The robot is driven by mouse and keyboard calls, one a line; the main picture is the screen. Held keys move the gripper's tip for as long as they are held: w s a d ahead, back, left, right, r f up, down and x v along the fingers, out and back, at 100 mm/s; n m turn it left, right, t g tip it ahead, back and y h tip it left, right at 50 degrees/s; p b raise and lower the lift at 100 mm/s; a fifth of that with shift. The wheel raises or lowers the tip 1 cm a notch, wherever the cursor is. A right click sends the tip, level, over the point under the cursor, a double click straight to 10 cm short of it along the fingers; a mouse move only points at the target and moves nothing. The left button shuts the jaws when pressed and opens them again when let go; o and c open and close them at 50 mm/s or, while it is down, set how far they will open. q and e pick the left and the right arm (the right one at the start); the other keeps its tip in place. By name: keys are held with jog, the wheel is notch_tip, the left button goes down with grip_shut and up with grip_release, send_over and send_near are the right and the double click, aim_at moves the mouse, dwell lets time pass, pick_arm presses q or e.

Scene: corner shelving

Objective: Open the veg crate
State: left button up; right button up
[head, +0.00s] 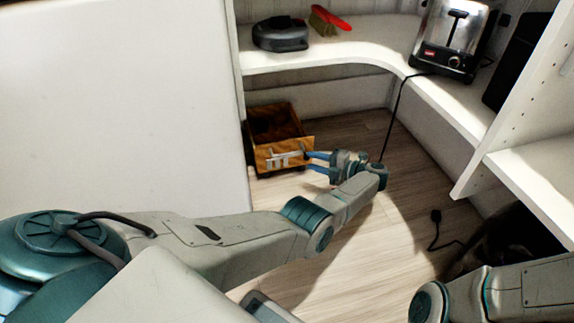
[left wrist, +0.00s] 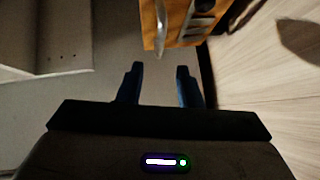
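The veg crate is a wooden, orange-brown box (head: 303,147) on the floor below the shelf at the back left, with a pale handle or label on its front. Its inside looks dark, and I cannot make out any contents. In the left wrist view the crate front (left wrist: 180,12) is at the top, with a metal bar and slots on it. My left gripper (head: 308,161) is at the crate's right front, fingers pointing at it. In the left wrist view its blue fingers (left wrist: 160,85) are apart with nothing between them. My right gripper is out of view; only part of that arm shows.
A white curved shelf (head: 345,50) runs above the crate, holding a dark device (head: 280,34), a red-handled brush (head: 326,20) and a toaster (head: 455,38). The toaster's black cord (head: 388,125) hangs down. A dark rounded object (head: 505,240) lies at the right.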

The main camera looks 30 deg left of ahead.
aim_at(287, 154)
pick_arm(q)
jog(key=a, duration=0.3)
jog(key=a+f+b, duration=0.1)
jog(key=a, duration=0.3)
jog(key=s+a, duration=0.1)
jog(key=a, duration=0.2)
jog(key=shift+a+f, duration=0.3)
jog(key=shift+a, duration=0.05)
grip_shut()
